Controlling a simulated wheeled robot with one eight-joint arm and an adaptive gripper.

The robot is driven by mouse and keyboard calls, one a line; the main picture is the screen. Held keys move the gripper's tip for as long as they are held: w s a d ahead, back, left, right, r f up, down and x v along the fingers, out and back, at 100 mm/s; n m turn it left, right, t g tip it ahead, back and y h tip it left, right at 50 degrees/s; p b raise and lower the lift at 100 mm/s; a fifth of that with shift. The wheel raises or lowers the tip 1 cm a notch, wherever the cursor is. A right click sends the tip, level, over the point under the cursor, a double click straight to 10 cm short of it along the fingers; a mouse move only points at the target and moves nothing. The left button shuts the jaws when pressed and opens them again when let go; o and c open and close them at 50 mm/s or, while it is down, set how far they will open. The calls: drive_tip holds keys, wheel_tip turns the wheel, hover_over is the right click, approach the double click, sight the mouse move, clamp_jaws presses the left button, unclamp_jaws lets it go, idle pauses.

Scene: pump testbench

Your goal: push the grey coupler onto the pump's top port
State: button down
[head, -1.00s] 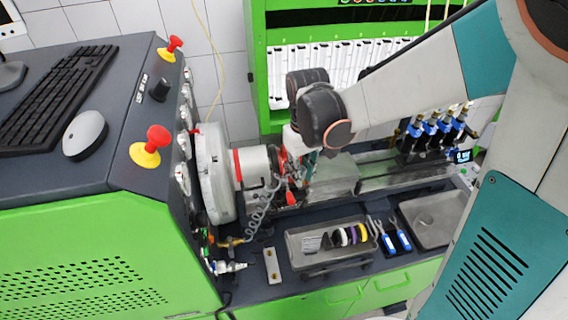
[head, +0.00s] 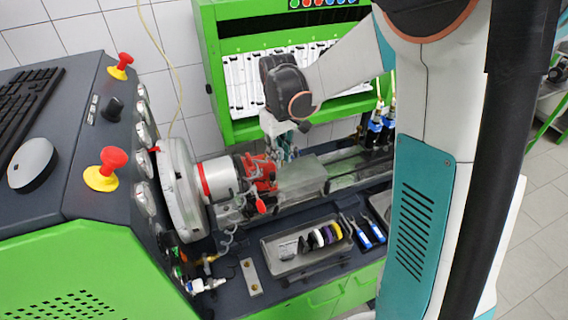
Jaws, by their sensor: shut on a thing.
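The red pump (head: 262,172) sits on the bench against the grey and white round drive housing (head: 216,178), which has a red ring. My gripper (head: 286,153) points down from the dark wrist, just above and right of the pump. Its fingers are small here and partly merge with the pump's top. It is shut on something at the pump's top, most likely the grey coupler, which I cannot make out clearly. The top port is hidden too. A coiled grey hose (head: 229,222) hangs in front of the pump.
A clear block-like cover (head: 303,178) stands right of the pump. A metal tray (head: 268,254) with coloured rings and blue-handled tools (head: 371,230) lie in front. The green control cabinet (head: 95,258) stands left, the green rack (head: 211,70) behind.

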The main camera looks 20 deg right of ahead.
drive_tip(key=w+b, duration=0.1)
drive_tip(key=w, duration=1.2)
drive_tip(key=shift+w, duration=0.25)
wheel_tip(320, 180, down, 6)
drive_tip(key=b, duration=0.5)
drive_tip(key=shift+f, duration=0.1)
drive_tip(key=shift+f+b, duration=1.3)
drive_tip(key=shift+b, duration=0.25)
idle(1.9)
drive_tip(key=c, duration=1)
unclamp_jaws()
drive_tip(key=shift+r, duration=0.2)
wheel_tip(320, 180, up, 7)
drive_tip(key=p, duration=0.3)
drive_tip(key=shift+p, duration=0.4)
